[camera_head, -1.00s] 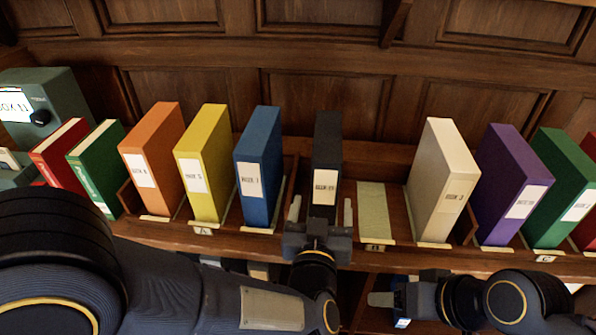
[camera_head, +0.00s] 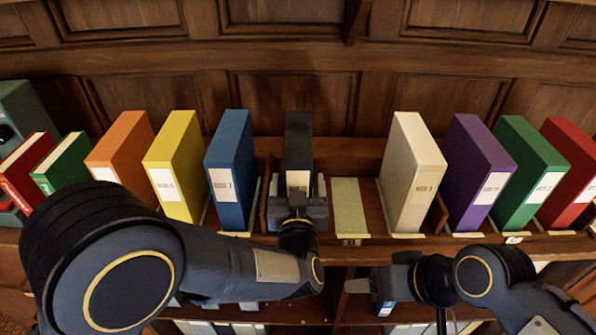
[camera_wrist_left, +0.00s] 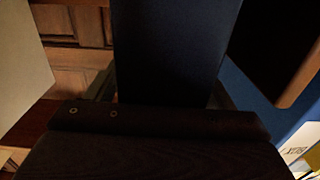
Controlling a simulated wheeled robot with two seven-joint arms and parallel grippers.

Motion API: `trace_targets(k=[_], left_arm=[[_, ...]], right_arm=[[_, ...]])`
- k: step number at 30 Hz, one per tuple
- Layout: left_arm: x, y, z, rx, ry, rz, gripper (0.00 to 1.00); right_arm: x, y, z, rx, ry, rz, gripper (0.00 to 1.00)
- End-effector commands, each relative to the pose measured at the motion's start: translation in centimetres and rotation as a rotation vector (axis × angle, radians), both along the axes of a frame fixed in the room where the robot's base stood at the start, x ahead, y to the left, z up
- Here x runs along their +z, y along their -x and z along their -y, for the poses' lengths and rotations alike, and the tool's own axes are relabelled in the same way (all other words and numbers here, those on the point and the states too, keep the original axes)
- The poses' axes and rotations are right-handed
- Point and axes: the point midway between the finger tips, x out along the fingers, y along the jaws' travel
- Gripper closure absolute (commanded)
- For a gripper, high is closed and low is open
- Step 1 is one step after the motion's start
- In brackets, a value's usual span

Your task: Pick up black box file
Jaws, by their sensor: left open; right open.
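The black box file (camera_head: 298,135) stands upright on the shelf, between the blue file and an empty pale slot. My left gripper (camera_head: 297,190) is open at its front, one finger on each side of its lower part. The gripper body hides the lower part of its white label. In the left wrist view a dark upright face (camera_wrist_left: 170,45), apparently the black file, fills the middle above my gripper's dark body. The fingertips are not clear there. My right gripper (camera_head: 362,286) is open and empty, low in front of the shelf, pointing left.
The blue file (camera_head: 230,155) is left of the black one. A cream file (camera_head: 408,165) stands right of the empty slot (camera_head: 348,205). Yellow, orange, purple, green and red files continue along the row. Wood panelling is behind; a lower shelf holds more files.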

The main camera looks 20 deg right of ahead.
Motion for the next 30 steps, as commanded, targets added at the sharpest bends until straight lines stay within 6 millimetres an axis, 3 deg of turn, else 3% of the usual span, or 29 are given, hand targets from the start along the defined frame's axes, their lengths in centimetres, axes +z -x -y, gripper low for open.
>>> trace_targets(k=[2,18,30], left_arm=[[0.0,0.0,0.0,0.000,0.000,0.000,0.30],[0.3,0.0,0.0,0.000,0.004,0.005,0.98],[1.2,0.0,0.0,0.001,0.006,0.006,0.98]], right_arm=[[0.0,0.0,0.0,0.000,0.000,0.000,0.40],[0.0,0.0,0.0,0.000,0.000,0.000,0.40],[0.1,0.0,0.0,0.000,0.000,0.000,0.40]])
